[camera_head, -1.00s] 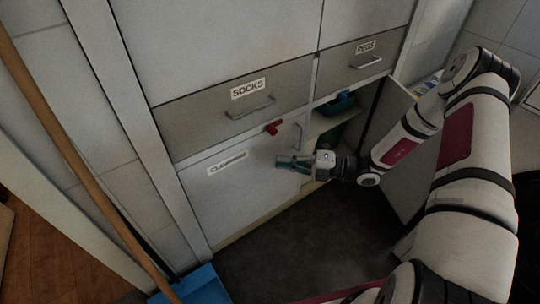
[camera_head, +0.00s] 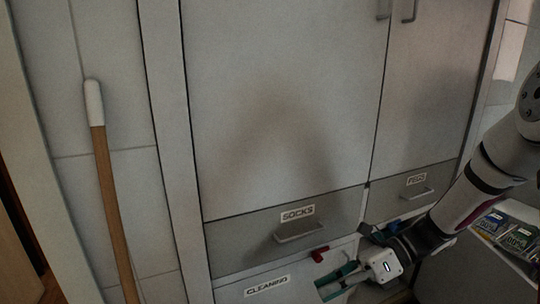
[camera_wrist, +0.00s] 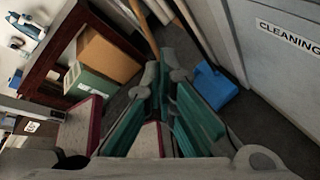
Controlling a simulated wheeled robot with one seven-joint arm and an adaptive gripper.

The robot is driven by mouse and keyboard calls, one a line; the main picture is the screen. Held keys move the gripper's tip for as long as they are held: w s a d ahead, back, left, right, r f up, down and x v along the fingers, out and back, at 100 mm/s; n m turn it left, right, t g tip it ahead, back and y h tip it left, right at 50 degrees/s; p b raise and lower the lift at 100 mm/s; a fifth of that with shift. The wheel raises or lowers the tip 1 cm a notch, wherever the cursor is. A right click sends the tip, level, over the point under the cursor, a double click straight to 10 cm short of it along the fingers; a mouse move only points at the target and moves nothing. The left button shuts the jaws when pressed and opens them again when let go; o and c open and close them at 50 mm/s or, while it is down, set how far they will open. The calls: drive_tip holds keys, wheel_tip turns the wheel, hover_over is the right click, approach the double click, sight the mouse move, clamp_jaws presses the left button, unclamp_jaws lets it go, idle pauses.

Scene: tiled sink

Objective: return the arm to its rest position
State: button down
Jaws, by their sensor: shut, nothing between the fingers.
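My gripper (camera_head: 328,281) is at the lower right of the head view, in front of the lower cabinet, beside the right end of the door labelled CLEANING (camera_head: 268,290). Its teal fingers are shut and empty. In the wrist view the fingers (camera_wrist: 161,70) come close together at their tips, with nothing held between them. My arm reaches down to the gripper from the right edge of the head view.
A red handle (camera_head: 319,254) sits just above the gripper. The SOCKS drawer (camera_head: 240,245) is shut. Packets (camera_head: 515,240) show at the lower right. A wooden-handled pole (camera_head: 112,200) stands at left. A blue dustpan-like object (camera_wrist: 212,86) lies on the floor.

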drive_tip(key=s+r+n+g+h, duration=0.1)
drive_tip(key=s+r+n+h, duration=0.6)
drive_tip(key=s+r+n, duration=0.5)
drive_tip(key=s+d+r+n+t+h, duration=0.1)
drive_tip(key=s+d+n+t+h, duration=0.45)
drive_tip(key=s+n, duration=0.8)
wheel_tip(320, 180, up, 27)
drive_tip(key=d+m+t+p, duration=0.1)
drive_tip(key=m+t+p, duration=0.1)
drive_tip(key=p, duration=2.3)
drive_tip(key=shift+s+d, duration=0.4)
drive_tip(key=shift+h, duration=0.25)
